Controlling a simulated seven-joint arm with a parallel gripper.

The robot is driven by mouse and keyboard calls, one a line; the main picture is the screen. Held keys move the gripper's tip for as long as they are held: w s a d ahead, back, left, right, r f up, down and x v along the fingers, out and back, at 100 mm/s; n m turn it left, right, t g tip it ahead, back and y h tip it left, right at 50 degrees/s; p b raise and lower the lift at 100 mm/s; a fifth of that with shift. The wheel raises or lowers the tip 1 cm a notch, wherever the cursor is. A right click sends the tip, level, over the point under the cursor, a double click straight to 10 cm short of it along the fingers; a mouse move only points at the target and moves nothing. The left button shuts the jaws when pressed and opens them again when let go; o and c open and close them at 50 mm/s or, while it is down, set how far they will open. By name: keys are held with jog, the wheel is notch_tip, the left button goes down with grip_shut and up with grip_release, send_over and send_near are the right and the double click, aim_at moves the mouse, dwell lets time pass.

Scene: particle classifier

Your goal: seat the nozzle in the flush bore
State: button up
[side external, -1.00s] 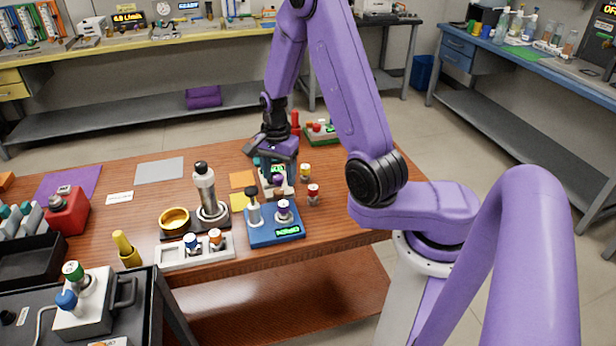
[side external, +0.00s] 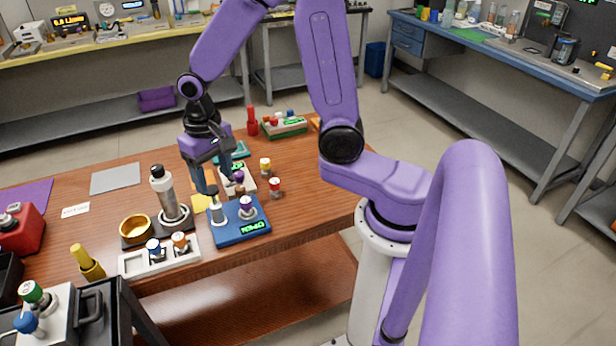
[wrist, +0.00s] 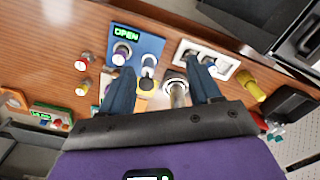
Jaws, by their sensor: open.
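My gripper (side external: 214,184) is open and empty, above the left rear of a blue block (side external: 238,232) with a green OPEN display. The block carries a purple-and-white capped nozzle (side external: 246,207) and a grey post (side external: 217,211) with a black top. In the wrist view, my gripper (wrist: 160,68) has the black knob (wrist: 148,83) between its spread fingers, nearer the left one. The blue block (wrist: 146,43) lies beyond the fingertips. Blue-capped (side external: 153,250) and orange-capped (side external: 180,243) nozzles stand in a white rack. I cannot tell which opening is the flush bore.
A tall silver cylinder (side external: 166,188) and a gold ring (side external: 135,228) stand on a dark base at left. Red-topped (side external: 275,188) and yellow-topped (side external: 265,166) pieces stand right of the block. The white rack (side external: 133,264) is in front. The table's right side is clear.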

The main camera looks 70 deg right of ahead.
jog(key=s+r+n, duration=0.2)
jog(key=s+n, duration=0.5)
jog(key=s, duration=0.3)
jog(key=s+r+n, duration=0.3)
jog(key=s+n, duration=0.5)
jog(key=s, duration=0.3)
jog(key=shift+a+r+n, duration=0.2)
jog(key=shift+a+n, duration=0.1)
jog(key=shift+w, duration=0.1)
jog(key=shift+c, duration=0.4)
